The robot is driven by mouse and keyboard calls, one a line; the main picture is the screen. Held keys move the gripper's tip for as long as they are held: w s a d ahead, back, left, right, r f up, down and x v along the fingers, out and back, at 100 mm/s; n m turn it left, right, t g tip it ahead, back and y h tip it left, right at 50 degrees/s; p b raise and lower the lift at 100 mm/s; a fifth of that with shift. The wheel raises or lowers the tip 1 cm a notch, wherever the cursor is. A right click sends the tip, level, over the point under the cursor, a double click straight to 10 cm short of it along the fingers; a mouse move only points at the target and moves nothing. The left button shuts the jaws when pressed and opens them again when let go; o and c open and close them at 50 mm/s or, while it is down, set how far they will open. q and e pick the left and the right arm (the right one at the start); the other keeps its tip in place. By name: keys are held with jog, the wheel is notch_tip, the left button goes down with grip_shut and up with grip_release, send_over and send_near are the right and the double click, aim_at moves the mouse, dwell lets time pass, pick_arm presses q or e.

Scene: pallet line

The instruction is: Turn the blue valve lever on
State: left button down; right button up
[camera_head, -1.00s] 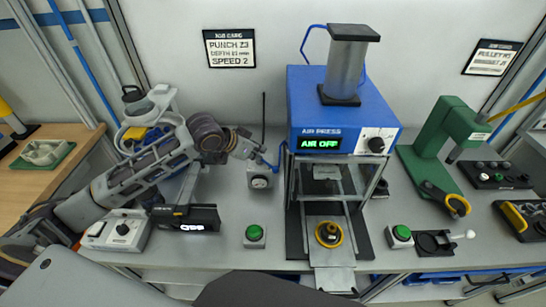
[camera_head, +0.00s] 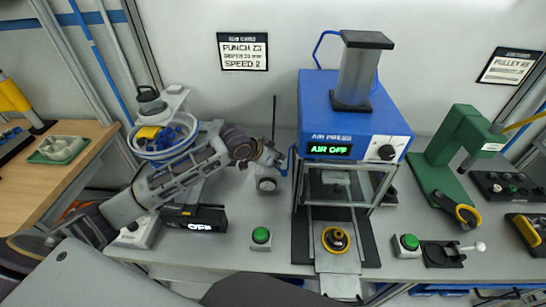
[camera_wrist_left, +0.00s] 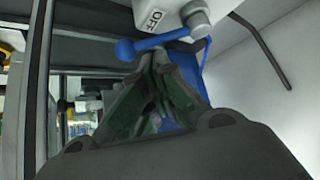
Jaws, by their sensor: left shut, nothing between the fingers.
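The blue valve lever (camera_wrist_left: 150,43) lies roughly level across the wrist view, joined at its right to a grey pivot on a white valve body (camera_wrist_left: 158,15) marked OFF. A small blue part of it shows in the head view beside my left gripper (camera_head: 277,162). In the wrist view my left gripper (camera_wrist_left: 160,62) is shut and empty, its fingertips right at the lever's lower side. I cannot tell whether they touch it. The blue air press (camera_head: 355,118) has a green display (camera_head: 329,149) reading AIR OFF. My right gripper is not in view.
A green button (camera_head: 261,235) stands on the bench in front. The press frame is close on the right. A green arbor press (camera_head: 450,155) and a second green button (camera_head: 410,242) are further right.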

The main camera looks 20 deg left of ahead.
pick_arm(q)
jog(key=shift+x, duration=1.5)
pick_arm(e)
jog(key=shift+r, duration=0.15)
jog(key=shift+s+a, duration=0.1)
pick_arm(q)
jog(key=shift+s+r+m, duration=0.1)
jog(key=shift+s+m, duration=0.1)
jog(key=shift+m, duration=0.1)
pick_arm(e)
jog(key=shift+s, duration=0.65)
pick_arm(q)
jog(key=shift+w, duration=0.1)
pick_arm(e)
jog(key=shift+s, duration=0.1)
